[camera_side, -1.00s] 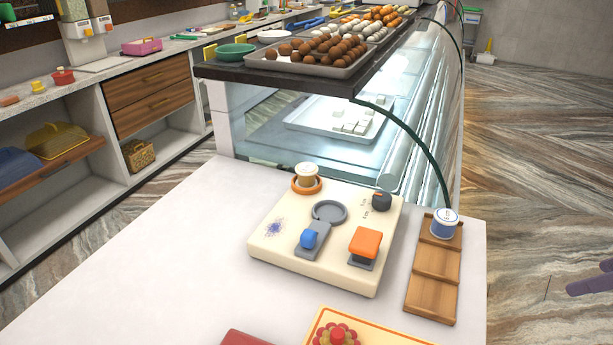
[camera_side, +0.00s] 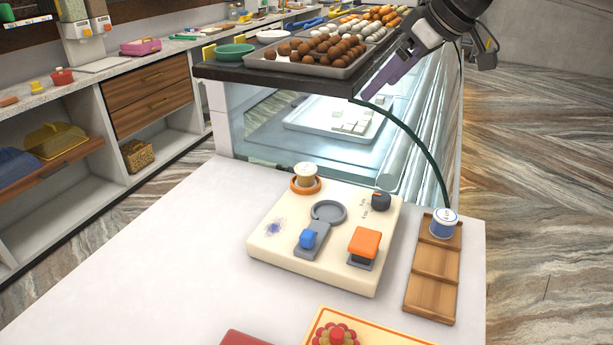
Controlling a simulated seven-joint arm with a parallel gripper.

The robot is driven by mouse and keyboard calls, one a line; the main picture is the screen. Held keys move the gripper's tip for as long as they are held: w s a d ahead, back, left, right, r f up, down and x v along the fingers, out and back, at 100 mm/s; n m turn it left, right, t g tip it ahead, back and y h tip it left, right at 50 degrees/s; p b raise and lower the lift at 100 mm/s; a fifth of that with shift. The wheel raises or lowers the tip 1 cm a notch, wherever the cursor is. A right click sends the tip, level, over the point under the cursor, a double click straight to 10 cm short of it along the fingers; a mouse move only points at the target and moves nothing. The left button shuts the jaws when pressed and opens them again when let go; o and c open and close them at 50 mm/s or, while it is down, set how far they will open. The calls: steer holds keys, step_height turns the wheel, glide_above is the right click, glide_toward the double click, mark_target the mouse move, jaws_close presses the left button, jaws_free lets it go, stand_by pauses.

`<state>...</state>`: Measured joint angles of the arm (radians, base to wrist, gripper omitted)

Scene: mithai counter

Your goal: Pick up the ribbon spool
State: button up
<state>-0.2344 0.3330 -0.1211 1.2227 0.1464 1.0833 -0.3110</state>
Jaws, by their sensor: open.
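A small blue-and-white spool (camera_side: 443,224) stands upright on the far end of a wooden stepped rack (camera_side: 432,297) at the right of the white table. A tan spool-like piece with a pale top (camera_side: 306,174) sits in an orange ring on the cream board (camera_side: 270,268); I cannot tell which of the two is the ribbon spool. My gripper (camera_side: 372,93) is at the upper right, above the glass display case. Its purple finger points down and left. It is open and empty, well apart from both spools.
The cream board also carries a grey ring (camera_side: 329,212), a blue knob (camera_side: 308,238) and an orange block (camera_side: 365,243). A tray of sweets (camera_side: 335,64) lies beside my gripper.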

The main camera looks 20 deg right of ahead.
steer(key=w+a+f, duration=0.4)
steer(key=f, duration=0.1)
steer(key=g, duration=0.2)
glide_toward(308, 168)
steer(key=x, duration=0.3)
steer(key=shift+n, duration=0.4)
steer(key=shift+x, duration=3.35)
steer(key=c, duration=1.5)
steer(key=shift+r, duration=0.5)
step_height(308, 168, up, 2)
steer(key=s+d+r, duration=0.1)
steer(key=s+r, duration=0.2)
steer(key=s, duration=0.1)
steer(key=s+d+r, duration=0.2)
steer(key=s+r, duration=0.1)
steer(key=s, duration=0.1)
steer(key=s+d+r, duration=0.2)
steer(key=s+r, duration=0.1)
steer(key=s, duration=0.2)
steer(key=shift+r, duration=0.4)
